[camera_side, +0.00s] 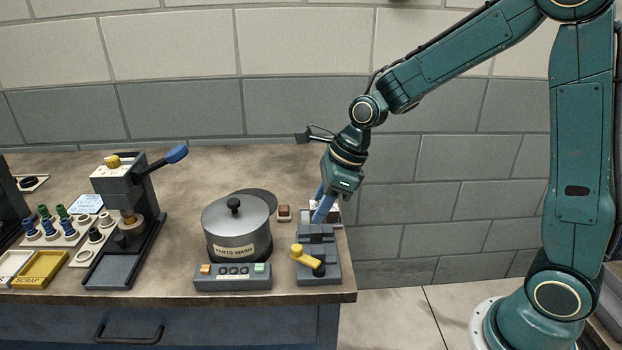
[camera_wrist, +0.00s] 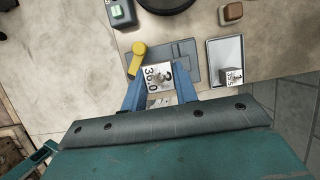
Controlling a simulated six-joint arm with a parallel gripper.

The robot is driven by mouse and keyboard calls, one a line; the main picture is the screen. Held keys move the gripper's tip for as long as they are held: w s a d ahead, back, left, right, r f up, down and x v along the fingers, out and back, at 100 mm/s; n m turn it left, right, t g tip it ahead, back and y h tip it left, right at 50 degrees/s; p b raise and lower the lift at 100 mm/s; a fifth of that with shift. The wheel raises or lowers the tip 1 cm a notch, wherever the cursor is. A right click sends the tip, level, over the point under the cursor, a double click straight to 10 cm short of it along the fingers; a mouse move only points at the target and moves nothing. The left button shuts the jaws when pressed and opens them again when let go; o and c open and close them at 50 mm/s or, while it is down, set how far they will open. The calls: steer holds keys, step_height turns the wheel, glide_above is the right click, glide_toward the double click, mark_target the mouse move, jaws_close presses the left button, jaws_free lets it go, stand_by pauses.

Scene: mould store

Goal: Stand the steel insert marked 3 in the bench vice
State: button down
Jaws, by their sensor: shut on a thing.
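The steel insert (camera_wrist: 157,76) has a pale top face with dark marks that read like a 3 and 360, and a small metal stud. My gripper (camera_wrist: 160,92) is shut on it, with one blue finger on each side. In the side view my gripper (camera_side: 322,212) points down over the back of the bench vice (camera_side: 318,268), and the insert is mostly hidden there. The grey vice (camera_wrist: 186,58) with its yellow handle (camera_wrist: 138,56) lies just beyond the insert in the wrist view. I cannot tell whether the insert touches the vice.
A light tray (camera_wrist: 213,50) beside the vice holds another marked block (camera_wrist: 231,73). A lidded pot marked PARTS WASH (camera_side: 235,222) stands left of the vice, behind a button box (camera_side: 233,284). A small brown block (camera_side: 284,212) lies between. A lever press (camera_side: 128,200) stands further left.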

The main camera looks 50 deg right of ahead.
steer(key=shift+f, duration=2.2)
steer(key=shift+f, duration=0.75)
stand_by(4.5)
steer(key=shift+r, duration=0.25)
